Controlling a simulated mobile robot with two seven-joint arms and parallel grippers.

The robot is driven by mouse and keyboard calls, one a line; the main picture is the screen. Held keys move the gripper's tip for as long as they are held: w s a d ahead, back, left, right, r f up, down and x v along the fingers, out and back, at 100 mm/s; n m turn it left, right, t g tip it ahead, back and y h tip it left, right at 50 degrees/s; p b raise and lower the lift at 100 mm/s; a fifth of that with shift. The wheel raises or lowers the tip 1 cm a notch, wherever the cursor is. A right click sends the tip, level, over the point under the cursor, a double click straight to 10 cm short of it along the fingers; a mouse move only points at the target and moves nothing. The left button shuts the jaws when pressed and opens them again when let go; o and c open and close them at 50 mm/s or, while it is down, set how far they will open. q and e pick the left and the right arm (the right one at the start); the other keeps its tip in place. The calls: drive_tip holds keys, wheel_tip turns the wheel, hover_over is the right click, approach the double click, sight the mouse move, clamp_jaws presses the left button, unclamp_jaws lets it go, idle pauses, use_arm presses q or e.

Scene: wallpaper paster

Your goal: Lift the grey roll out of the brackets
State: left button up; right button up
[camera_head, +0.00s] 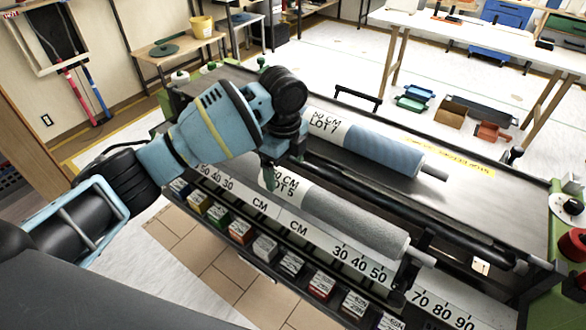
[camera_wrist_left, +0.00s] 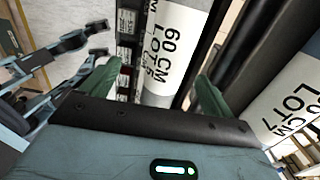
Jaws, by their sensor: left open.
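The grey roll (camera_head: 350,222) lies lengthwise at the front of the machine, with a white label end reading 60 CM LOT 5 (camera_wrist_left: 163,50). Its right end sits by a dark bracket (camera_head: 408,268); the left end and its bracket are hidden behind my arm. My left gripper (camera_head: 268,178) is above the roll's label end. In the left wrist view, the open green fingers (camera_wrist_left: 156,92) stand on either side of the label. I cannot tell whether they touch the roll.
A blue roll (camera_head: 375,150) labelled LOT 7 lies behind, with a dark bar (camera_head: 420,205) between the rolls. A white number scale (camera_head: 320,245) and several small labelled boxes (camera_head: 265,247) line the front. Green-framed ends bound the machine; its metal top (camera_head: 480,190) has clear room.

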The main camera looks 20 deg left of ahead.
sight(287, 176)
use_arm(q)
drive_tip(key=shift+w+f, duration=0.1)
drive_tip(key=shift+w, duration=0.65)
drive_tip(key=shift+s+f, duration=0.1)
drive_tip(key=shift+s, duration=0.3)
drive_tip(key=shift+s+f, duration=0.15)
drive_tip(key=shift+f, duration=0.65)
drive_tip(key=shift+w+f, duration=0.3)
drive_tip(key=shift+f, duration=0.2)
drive_tip(key=f, duration=0.4)
drive_tip(key=shift+w+a+f, duration=0.1)
drive_tip(key=shift+w, duration=0.25)
drive_tip(key=shift+f, duration=0.25)
use_arm(e)
drive_tip(key=shift+s+f, duration=0.3)
drive_tip(key=shift+f, duration=0.1)
